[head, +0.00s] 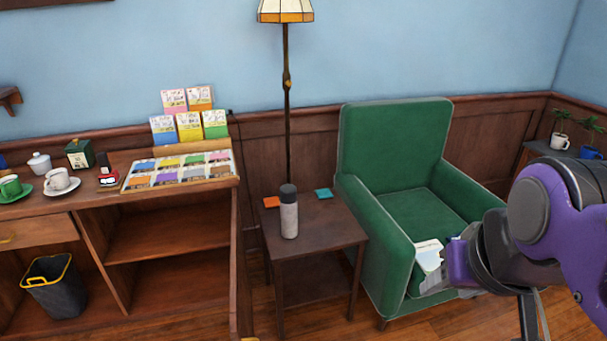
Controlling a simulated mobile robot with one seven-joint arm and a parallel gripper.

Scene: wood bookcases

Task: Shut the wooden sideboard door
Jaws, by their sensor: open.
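The wooden sideboard (95,199) stands at the left against the wall. Its right section is open and shows bare shelves. A narrow upright wooden panel (234,265) at its right edge looks like the door, swung open toward me and seen nearly edge-on. A small yellow piece (250,339) at the bottom edge of the picture may be its handle; it is mostly cut off. My gripper (445,287) is at the right, in front of the green armchair, far from the door. It is open, and I see nothing held in it.
A small side table (322,241) with a grey bottle (289,215) and coasters stands between sideboard and green armchair (395,155). A floor lamp (287,80) rises behind it. Cups and a tray of packets (180,185) sit on the sideboard. A dark bin (55,295) stands lower left.

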